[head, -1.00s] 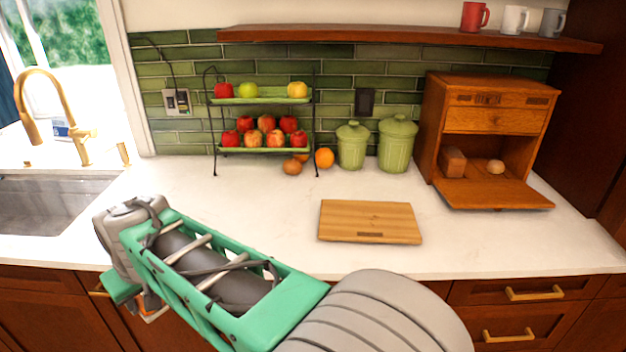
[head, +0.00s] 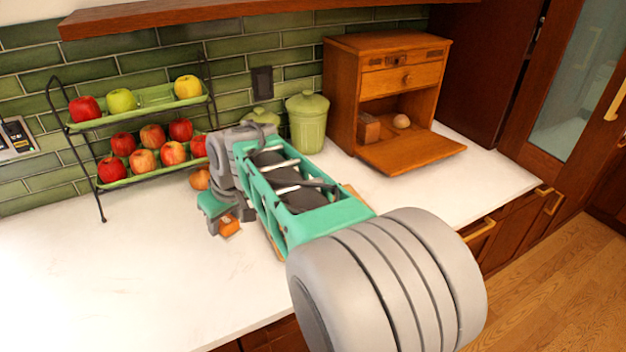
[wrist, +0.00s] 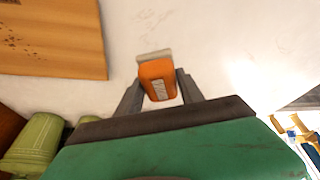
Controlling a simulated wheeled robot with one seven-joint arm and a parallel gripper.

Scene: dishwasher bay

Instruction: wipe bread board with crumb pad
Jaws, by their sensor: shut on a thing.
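The crumb pad (wrist: 157,72) is a small orange block with a pale label and a grey-beige edge. My gripper (wrist: 158,88) is shut on it; the pad also shows in the head view (head: 229,226), above the white counter. The bread board (wrist: 60,40) is a flat wooden slab at the top left of the wrist view, apart from the pad. Dark crumbs (wrist: 10,40) lie on it near the picture's left edge. In the head view my arm hides nearly all of the board.
A two-tier fruit stand (head: 140,106) with apples stands left of my arm. Green canisters (head: 307,122) stand behind it, one partly hidden. A wooden bread box (head: 390,90) with its flap down stands to the right. The counter (head: 110,270) is clear at front left.

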